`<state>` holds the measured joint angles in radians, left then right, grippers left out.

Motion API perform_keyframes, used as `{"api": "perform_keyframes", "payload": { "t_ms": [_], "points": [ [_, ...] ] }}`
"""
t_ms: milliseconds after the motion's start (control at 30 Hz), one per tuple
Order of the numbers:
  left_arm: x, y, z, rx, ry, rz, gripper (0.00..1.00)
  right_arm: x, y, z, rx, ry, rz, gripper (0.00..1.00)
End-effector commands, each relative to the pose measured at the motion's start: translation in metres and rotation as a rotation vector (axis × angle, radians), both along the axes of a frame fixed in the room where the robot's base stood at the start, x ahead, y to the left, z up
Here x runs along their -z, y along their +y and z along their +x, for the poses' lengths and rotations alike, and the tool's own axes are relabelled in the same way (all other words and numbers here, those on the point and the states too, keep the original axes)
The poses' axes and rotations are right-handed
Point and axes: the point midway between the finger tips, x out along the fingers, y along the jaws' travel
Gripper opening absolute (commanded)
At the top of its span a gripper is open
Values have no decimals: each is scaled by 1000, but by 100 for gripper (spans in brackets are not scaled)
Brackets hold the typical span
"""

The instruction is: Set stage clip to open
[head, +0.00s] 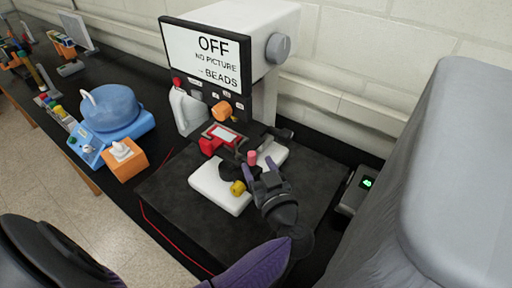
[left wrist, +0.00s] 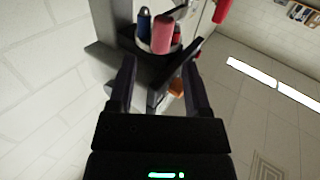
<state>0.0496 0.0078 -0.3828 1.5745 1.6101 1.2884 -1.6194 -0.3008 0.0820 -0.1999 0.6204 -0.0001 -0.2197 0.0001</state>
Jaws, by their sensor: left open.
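The microscope-like device has a white head and a screen (head: 208,58) reading "OFF, NO PICTURE, - BEADS". A red holder with a pale plate (head: 220,136) sits below the screen. I cannot tell for certain which part is the stage clip. My left gripper (head: 262,167) is open at the dark round turret, close to a pink cylinder (head: 252,157). In the left wrist view, the pink cylinder (left wrist: 162,35) and a blue one (left wrist: 143,21) stand beyond my open fingers. A dark bar (left wrist: 172,76) shows between the fingers; contact is unclear. My right gripper is not in view.
The white base (head: 213,191) with a yellow knob (head: 238,188) lies on a dark mat. A blue round machine (head: 112,106) and an orange box (head: 125,160) stand left. A grey covered bulk (head: 455,170) and a small green-lit box (head: 354,190) are right.

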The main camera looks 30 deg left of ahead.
Motion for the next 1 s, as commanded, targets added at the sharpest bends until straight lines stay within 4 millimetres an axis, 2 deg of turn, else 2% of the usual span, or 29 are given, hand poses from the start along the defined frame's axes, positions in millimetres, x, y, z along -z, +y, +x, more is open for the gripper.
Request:
{"api": "perform_keyframes", "payload": {
  "t_ms": [100,200,500,567,800,1000],
  "points": [
    [-2,20,15,-1,-2,4,63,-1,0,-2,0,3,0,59],
    [-1,30,24,2,-3,2,63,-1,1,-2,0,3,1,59],
    [0,36,28,2,-2,0,63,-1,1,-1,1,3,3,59],
    [0,36,28,2,-2,0,53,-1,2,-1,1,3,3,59],
    [0,36,28,2,-2,0,2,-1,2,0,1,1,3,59],
    [0,36,28,3,-2,0,0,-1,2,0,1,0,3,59]
  ]
}}
